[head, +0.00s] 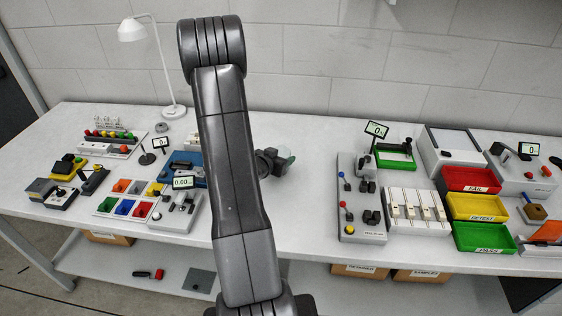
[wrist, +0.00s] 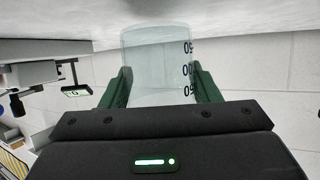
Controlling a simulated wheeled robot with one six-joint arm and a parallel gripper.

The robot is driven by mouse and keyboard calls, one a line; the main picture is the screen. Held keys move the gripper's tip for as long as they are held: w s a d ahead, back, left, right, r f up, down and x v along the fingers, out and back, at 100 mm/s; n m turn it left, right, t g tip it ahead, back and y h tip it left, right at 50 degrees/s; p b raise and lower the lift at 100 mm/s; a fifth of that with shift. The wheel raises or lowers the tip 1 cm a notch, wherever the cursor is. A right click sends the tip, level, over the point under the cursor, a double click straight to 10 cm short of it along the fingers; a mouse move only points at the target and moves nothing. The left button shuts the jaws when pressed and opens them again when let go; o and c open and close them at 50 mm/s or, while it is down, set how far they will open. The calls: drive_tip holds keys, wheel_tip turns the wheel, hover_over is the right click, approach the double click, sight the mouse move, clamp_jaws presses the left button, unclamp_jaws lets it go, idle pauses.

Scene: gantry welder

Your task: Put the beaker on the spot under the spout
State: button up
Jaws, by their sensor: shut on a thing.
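The beaker is a clear, pale cylinder with dark graduation marks. It fills the centre of the wrist view (wrist: 155,50) and shows small beyond my arm in the head view (head: 287,153). My gripper (wrist: 160,82) is shut on it, with a green finger on each side of its wall. In the head view my gripper (head: 274,161) is at the middle of the bench, just right of my arm. I cannot tell whether the beaker touches the bench. I cannot make out the spout or the spot under it; my arm hides part of the bench.
A blue device (head: 185,160) and a grey scale-like unit (head: 176,212) stand left of my arm. A grey panel with knobs (head: 358,200) stands to the right. Red, yellow and green bins (head: 482,238) are farther right. The bench between my gripper and the panel is clear.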

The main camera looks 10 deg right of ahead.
drive_tip(key=shift+f, duration=0.85)
drive_tip(key=shift+f, duration=0.1)
drive_tip(key=shift+f, duration=0.15)
drive_tip(key=o, duration=1.1)
drive_tip(key=shift+c, duration=0.2)
